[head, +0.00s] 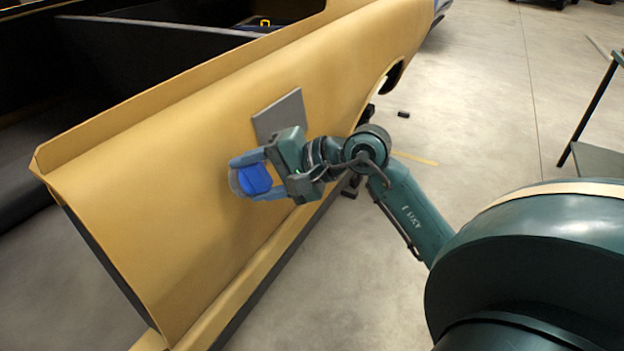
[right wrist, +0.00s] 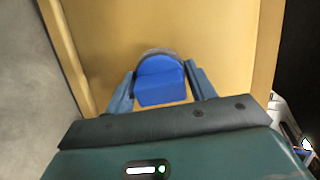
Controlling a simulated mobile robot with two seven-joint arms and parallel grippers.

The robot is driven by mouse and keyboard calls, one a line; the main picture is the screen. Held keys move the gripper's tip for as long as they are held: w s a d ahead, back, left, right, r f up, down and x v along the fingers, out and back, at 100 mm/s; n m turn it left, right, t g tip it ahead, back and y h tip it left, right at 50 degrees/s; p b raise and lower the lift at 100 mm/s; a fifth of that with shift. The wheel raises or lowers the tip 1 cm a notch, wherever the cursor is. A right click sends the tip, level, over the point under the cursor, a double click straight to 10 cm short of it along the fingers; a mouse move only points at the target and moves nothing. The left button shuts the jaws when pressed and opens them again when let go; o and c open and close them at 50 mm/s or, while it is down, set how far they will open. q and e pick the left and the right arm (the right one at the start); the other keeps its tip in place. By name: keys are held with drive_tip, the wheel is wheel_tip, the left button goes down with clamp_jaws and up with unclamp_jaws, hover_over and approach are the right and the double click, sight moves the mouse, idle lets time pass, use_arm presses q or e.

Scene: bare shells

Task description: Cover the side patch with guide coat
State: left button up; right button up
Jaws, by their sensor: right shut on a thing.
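The side patch (head: 280,114) is a grey rectangle on the tan side panel of the car shell (head: 190,115), in the head view. My right gripper (head: 240,176) is shut on a blue applicator block (head: 254,180) with a pale rounded pad. In the head view the block is left of and below the patch, close to the panel. I cannot tell if the pad touches the panel. The right wrist view shows the blue block (right wrist: 160,82) between the two fingers, with the tan panel behind it. The lower right part of the patch is partly hidden behind my gripper. My left gripper is not in view.
The shell's open interior lies at the upper left. A wheel arch opening (head: 388,82) is to the right of the patch. A small dark object (head: 403,114) lies on the grey floor. A dark-legged table (head: 598,155) stands at the right edge.

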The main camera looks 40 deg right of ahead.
drive_tip(key=s+d+m+t+h+b, duration=0.25)
drive_tip(key=d+m+t, duration=0.2)
drive_tip(key=d, duration=0.55)
use_arm(q)
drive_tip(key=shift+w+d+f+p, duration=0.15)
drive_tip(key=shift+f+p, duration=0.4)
drive_tip(key=shift+p, duration=0.35)
use_arm(e)
drive_tip(key=r+x, duration=0.1)
drive_tip(key=x, duration=0.5)
drive_tip(key=shift+w+f+n, duration=0.2)
drive_tip(key=shift+w+n, duration=0.1)
drive_tip(key=shift+n, duration=0.15)
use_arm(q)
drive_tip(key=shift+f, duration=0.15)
use_arm(e)
drive_tip(key=shift+x, duration=0.9)
use_arm(q)
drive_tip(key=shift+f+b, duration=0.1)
drive_tip(key=shift+b, duration=0.25)
use_arm(e)
drive_tip(key=shift+d, duration=0.2)
